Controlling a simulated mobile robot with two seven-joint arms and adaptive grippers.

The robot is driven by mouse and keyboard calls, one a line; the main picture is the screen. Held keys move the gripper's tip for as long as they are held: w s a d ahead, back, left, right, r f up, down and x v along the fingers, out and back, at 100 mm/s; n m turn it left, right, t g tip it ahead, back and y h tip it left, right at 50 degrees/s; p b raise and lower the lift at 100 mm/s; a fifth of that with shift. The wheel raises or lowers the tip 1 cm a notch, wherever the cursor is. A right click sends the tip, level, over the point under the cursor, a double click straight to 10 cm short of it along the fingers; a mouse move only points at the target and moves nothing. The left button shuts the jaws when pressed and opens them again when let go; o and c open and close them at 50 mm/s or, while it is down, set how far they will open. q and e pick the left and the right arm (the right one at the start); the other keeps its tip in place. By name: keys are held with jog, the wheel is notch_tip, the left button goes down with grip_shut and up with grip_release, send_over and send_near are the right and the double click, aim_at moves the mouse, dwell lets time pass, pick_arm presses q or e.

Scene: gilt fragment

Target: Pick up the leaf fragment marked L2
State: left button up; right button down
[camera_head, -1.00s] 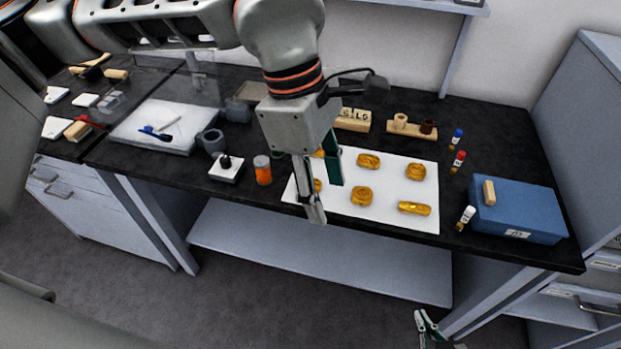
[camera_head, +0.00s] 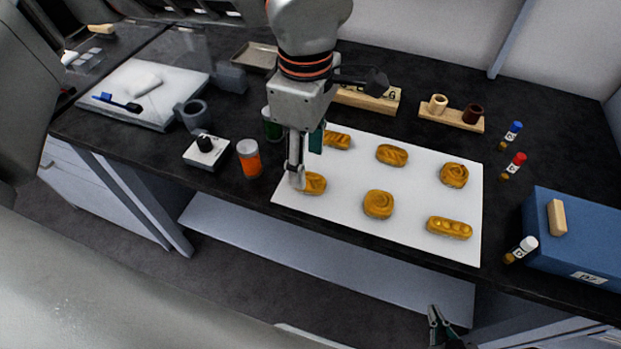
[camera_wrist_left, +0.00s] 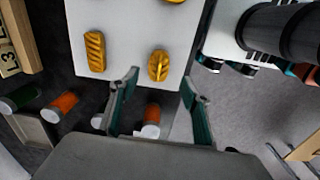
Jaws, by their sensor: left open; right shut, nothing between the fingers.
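A small gold leaf-shaped fragment (camera_head: 314,184) lies at the front left of a white sheet (camera_head: 340,208). The leaf also shows in the left wrist view (camera_wrist_left: 158,65), with a midrib and veins; no L2 mark is readable. My left gripper (camera_head: 299,178) points down beside the leaf, partly overlapping its left side in the head view. In the left wrist view my left gripper (camera_wrist_left: 161,82) is open, and the leaf lies just beyond the gap between its fingertips, with nothing held. My right gripper (camera_head: 436,315) is shut and empty, low in front of the bench.
Other gold fragments include a ridged bar (camera_head: 337,140), a rosette (camera_head: 378,204) and a beaded bar (camera_head: 449,228). An orange jar (camera_head: 249,158) and a black-knobbed box (camera_head: 206,150) stand left of the sheet. A blue box (camera_head: 575,240) stands at right.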

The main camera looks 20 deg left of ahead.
aim_at(310, 178)
pick_arm(q)
notch_tip(310, 178, down, 5)
jog(key=shift+w+d+f, duration=0.15)
jog(key=c, duration=1)
